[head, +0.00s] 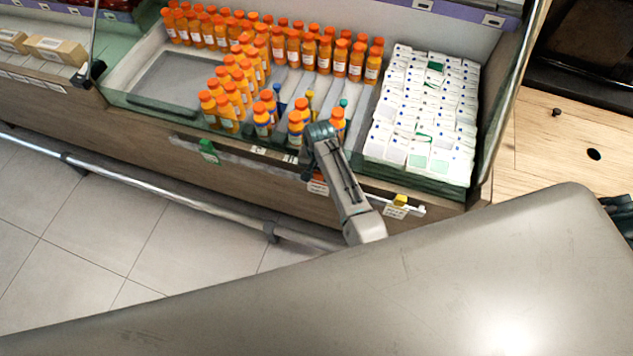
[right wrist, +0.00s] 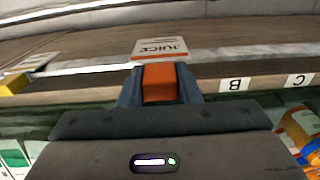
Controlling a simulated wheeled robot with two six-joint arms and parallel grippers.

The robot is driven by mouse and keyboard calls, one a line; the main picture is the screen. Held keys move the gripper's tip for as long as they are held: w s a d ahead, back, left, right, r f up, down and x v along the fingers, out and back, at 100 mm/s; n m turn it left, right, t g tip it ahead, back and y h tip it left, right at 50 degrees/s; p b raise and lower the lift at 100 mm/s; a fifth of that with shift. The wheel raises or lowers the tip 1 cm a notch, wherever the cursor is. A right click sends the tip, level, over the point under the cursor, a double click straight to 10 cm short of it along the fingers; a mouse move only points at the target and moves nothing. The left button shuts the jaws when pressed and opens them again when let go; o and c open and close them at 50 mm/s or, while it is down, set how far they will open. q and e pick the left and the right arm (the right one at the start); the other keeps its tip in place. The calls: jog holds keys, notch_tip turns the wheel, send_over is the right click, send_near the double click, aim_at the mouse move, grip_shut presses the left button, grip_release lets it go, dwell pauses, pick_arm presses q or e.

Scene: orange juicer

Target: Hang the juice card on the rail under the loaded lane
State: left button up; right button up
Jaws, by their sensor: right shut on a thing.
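My right gripper (head: 308,174) is in front of the shelf's front rail (head: 361,190), below the bottle lanes. It is shut on the orange clip of the juice card (head: 318,187). In the right wrist view my gripper (right wrist: 160,88) grips the orange clip (right wrist: 159,82), and the white card (right wrist: 160,48) reading JUICE upside down sticks out beyond it. The card is close to the rail (right wrist: 90,69); whether it touches is unclear. Several orange juice bottles (head: 263,119) stand at the lane fronts above, partly hidden by my right arm. My left gripper is not in view.
Labels B (right wrist: 235,84) and C (right wrist: 298,80) sit on the shelf front beside the card. A green clip (head: 208,150) is left on the rail, a yellow clip (head: 400,200) right. White cartons (head: 425,125) fill the right bin. A metal bar (head: 170,194) runs low in front.

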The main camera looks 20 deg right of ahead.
jog(key=shift+w+d+f+b, duration=0.2)
jog(key=shift+w+d+b, duration=0.45)
jog(key=shift+w+b, duration=0.3)
jog(key=shift+f+b, duration=0.9)
jog(key=shift+f, duration=0.95)
jog(key=shift+f+b, duration=0.35)
jog(key=shift+f, duration=0.3)
jog(key=o, duration=1.1)
jog(key=shift+c, duration=0.2)
